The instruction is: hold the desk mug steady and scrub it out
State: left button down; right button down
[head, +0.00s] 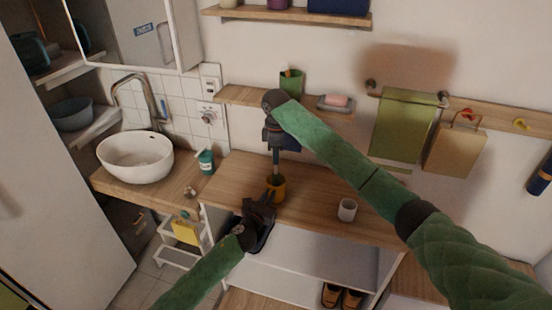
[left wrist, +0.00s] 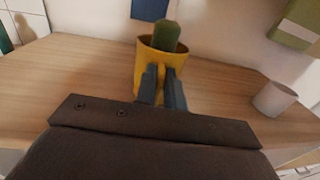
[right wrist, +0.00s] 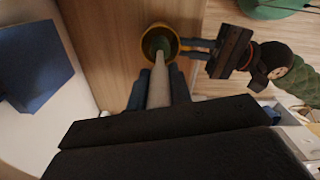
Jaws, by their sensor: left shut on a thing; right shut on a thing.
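The yellow desk mug (head: 276,187) stands on the wooden desk. It also shows in the left wrist view (left wrist: 151,66) and right wrist view (right wrist: 172,36). My left gripper (head: 268,199) is shut on the mug's near side; its fingers (left wrist: 161,88) press together there. My right gripper (head: 276,147) is above the mug, shut on a scrub brush with a pale handle (right wrist: 158,88). The brush points down into the mug, and its green head (left wrist: 167,36) is inside the opening. The mug's inner bottom is hidden.
A white cup (head: 347,210) stands on the desk (head: 315,200) to the right. A white basin (head: 135,158) and a teal bottle (head: 206,161) are at the left. A shelf (head: 240,96) with a green cup (head: 291,83) and soap dish (head: 335,104) is behind my right arm.

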jog(key=shift+r, duration=3.95)
pick_arm(q)
jog(key=c, duration=1.4)
grip_release()
jog(key=v, duration=1.2)
